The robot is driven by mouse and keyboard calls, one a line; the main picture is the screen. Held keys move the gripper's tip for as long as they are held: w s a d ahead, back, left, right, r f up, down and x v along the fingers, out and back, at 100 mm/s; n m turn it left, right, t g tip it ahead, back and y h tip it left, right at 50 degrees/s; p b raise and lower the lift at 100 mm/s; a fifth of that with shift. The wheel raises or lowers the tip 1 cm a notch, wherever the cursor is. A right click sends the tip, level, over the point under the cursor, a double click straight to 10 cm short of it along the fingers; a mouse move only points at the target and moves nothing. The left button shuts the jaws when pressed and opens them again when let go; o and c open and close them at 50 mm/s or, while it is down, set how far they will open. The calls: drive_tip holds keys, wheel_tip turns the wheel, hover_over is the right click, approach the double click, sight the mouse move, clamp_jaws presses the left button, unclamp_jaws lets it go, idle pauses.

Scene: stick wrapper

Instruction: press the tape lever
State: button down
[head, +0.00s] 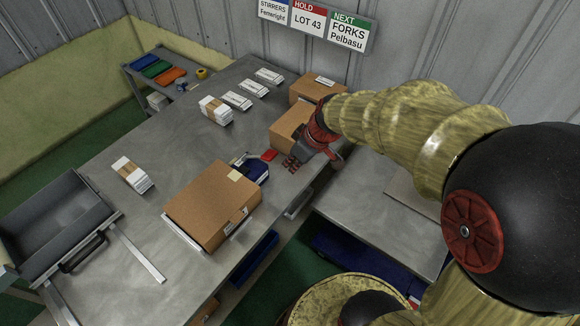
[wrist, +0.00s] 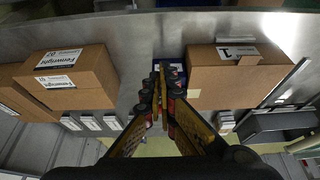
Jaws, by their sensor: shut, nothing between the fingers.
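The tape dispenser (head: 257,172), a dark blue unit with a pale metal top, sits against the far right end of a large cardboard box on the metal table. My gripper (head: 292,163) is shut and empty, to the right of the red piece and dispenser, apart from the dispenser as far as I can see. In the wrist view the closed fingertips (wrist: 164,70) cover most of the blue dispenser (wrist: 160,62), and its lever is hidden.
The large box (head: 210,205) stands beside the dispenser. Two labelled boxes (head: 288,128) stand behind my gripper, near the wall. Several white bundles (head: 215,110) lie along the table. A grey tray (head: 50,225) is at left. Bare tabletop (head: 185,150) lies between.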

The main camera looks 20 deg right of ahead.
drive_tip(key=s+d+r+p, duration=0.1)
drive_tip(key=s+d+r, duration=0.1)
drive_tip(key=s+r, duration=0.2)
drive_tip(key=shift+s+d+r+p, duration=0.2)
drive_tip(key=shift+r+p, duration=0.15)
drive_tip(key=shift+r, duration=0.3)
drive_tip(key=shift+w, duration=0.1)
drive_tip(key=s+a+r+m+h, duration=0.1)
drive_tip(key=s+a+r+m, duration=0.1)
drive_tip(key=s+r, duration=0.3)
drive_tip(key=s+a+r+m+t+h, duration=0.1)
drive_tip(key=s+a+r+m, duration=0.2)
drive_tip(key=s+r, duration=0.3)
drive_tip(key=shift+s+a+m, duration=0.2)
drive_tip(key=shift+s+m, duration=0.3)
drive_tip(key=shift+s, duration=0.5)
